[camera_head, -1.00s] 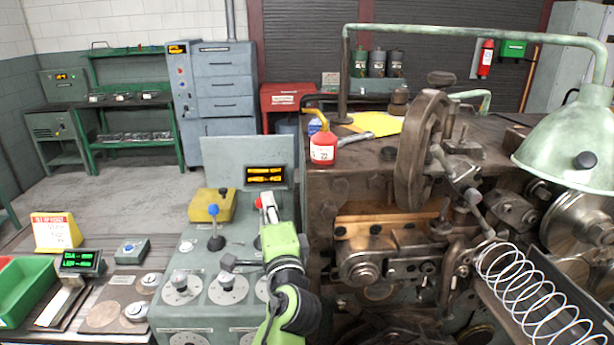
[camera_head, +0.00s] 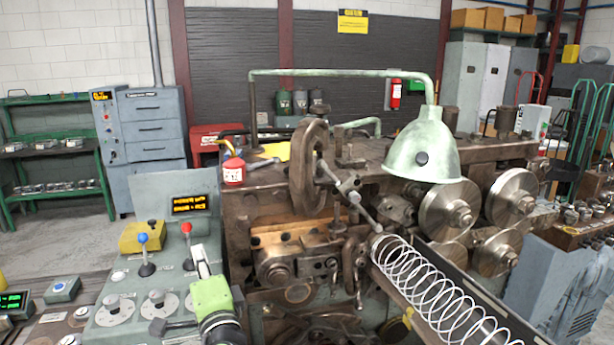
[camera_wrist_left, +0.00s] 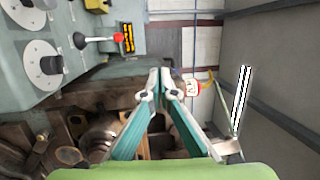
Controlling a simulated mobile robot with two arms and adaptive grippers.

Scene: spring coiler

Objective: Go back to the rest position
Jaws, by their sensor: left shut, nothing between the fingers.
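My left gripper (camera_head: 201,262) comes up from the bottom of the head view, over the right side of the grey-green control console (camera_head: 115,312). In the left wrist view its two teal fingers (camera_wrist_left: 160,80) meet at the tips, with nothing between them. The red-knobbed lever (camera_head: 187,232) stands just behind the gripper in the head view, and it also shows in the left wrist view (camera_wrist_left: 118,39). I cannot tell whether the gripper touches the console. My right gripper is in neither view.
The spring coiler (camera_head: 290,215) fills the middle, with a coiled spring (camera_head: 430,285) in a trough at right. A green lamp (camera_head: 423,150) hangs over it. A red oil can (camera_head: 233,172) stands on the machine's left end. Open floor (camera_head: 60,235) lies behind the console.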

